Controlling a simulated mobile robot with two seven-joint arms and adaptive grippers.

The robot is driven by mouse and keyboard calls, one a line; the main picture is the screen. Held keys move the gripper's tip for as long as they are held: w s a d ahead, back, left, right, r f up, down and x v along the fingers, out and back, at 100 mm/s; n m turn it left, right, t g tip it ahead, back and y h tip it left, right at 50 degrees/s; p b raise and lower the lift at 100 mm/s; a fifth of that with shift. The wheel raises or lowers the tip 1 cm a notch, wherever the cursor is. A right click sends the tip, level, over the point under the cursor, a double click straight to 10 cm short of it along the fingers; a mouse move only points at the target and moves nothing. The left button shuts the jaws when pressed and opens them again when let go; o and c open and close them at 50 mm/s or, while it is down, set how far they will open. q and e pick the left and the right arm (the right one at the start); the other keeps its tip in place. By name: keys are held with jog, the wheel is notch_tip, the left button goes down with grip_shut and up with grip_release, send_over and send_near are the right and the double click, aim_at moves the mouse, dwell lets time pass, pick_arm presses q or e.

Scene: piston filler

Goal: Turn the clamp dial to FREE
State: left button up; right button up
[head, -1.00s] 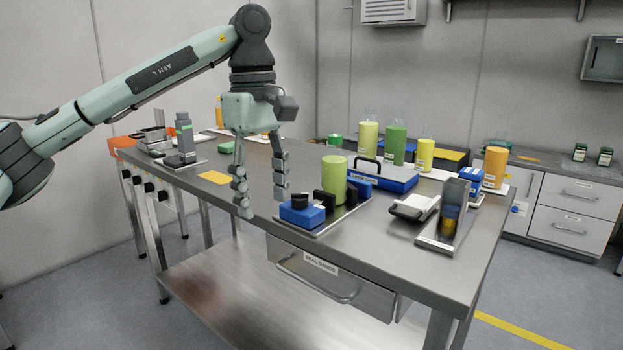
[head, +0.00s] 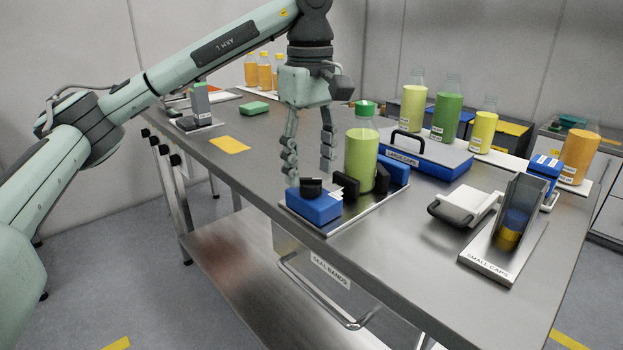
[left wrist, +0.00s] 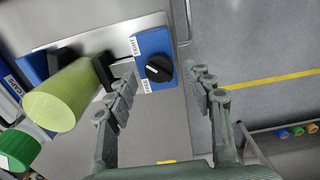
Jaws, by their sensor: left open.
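The clamp dial (head: 311,187) is a black round knob on top of a blue block (head: 316,206) at the front edge of the table. In the left wrist view the dial (left wrist: 159,69) has a pale pointer line, and white labels sit on the blue block on both sides of it. My left gripper (head: 308,174) is open, fingers pointing down, just above and behind the dial. In the left wrist view its fingertips (left wrist: 165,77) lie either side of the dial, apart from it. My right gripper is out of view.
A yellow-green filled bottle (head: 361,160) stands between black clamp jaws (head: 346,186) beside the blue block. A blue large-caps box (head: 428,157) and a small-caps chute (head: 516,220) stand to the right. A green block (head: 254,108) lies behind on the table.

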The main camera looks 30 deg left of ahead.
pick_arm(q)
jog(key=shift+f, duration=1.2)
jog(key=c, duration=1.2)
